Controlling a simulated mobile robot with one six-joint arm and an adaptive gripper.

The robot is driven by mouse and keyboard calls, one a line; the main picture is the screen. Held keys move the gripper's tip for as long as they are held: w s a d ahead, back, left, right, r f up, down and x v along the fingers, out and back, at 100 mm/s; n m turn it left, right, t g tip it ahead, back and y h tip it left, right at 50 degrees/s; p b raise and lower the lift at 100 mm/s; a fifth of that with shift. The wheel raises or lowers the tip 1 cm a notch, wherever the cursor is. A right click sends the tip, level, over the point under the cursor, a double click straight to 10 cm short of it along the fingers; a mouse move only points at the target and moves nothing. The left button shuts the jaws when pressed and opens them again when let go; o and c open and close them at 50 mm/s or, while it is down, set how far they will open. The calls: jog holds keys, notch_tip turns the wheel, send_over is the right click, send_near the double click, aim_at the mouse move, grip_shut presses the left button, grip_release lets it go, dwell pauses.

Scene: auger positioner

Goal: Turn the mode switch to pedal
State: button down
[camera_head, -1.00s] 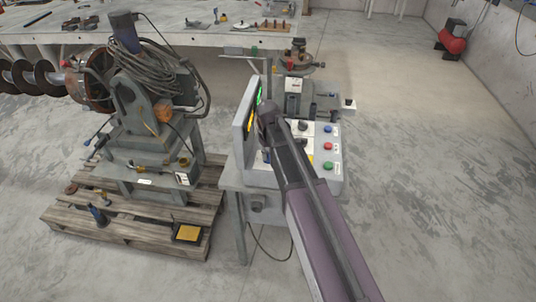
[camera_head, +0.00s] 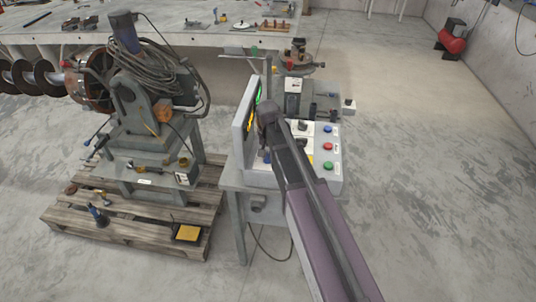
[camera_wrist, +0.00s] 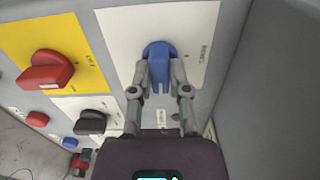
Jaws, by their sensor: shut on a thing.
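In the wrist view a blue rotary switch knob (camera_wrist: 159,50) stands on a white plate (camera_wrist: 118,35) with small lettering that I cannot read. My gripper (camera_wrist: 159,70) is shut on this knob, one finger on each side, and the knob's ridge points down in the picture between the fingers. I cannot read which position it stands at. In the head view my arm covers part of the control box (camera_head: 334,184), and the gripper and the knob do not show clearly there.
A red knob (camera_wrist: 45,70) on a yellow plate, a black knob (camera_wrist: 90,122) and several push buttons sit beside the blue knob. A grey wall (camera_wrist: 265,80) rises close on its right. The upright screen (camera_head: 245,120) is close to my wrist. Open floor (camera_head: 430,190) lies right of the box.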

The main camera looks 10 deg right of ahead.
jog(key=shift+s, duration=0.15)
jog(key=c, duration=0.6)
grip_release()
jog(key=shift+n, duration=0.3)
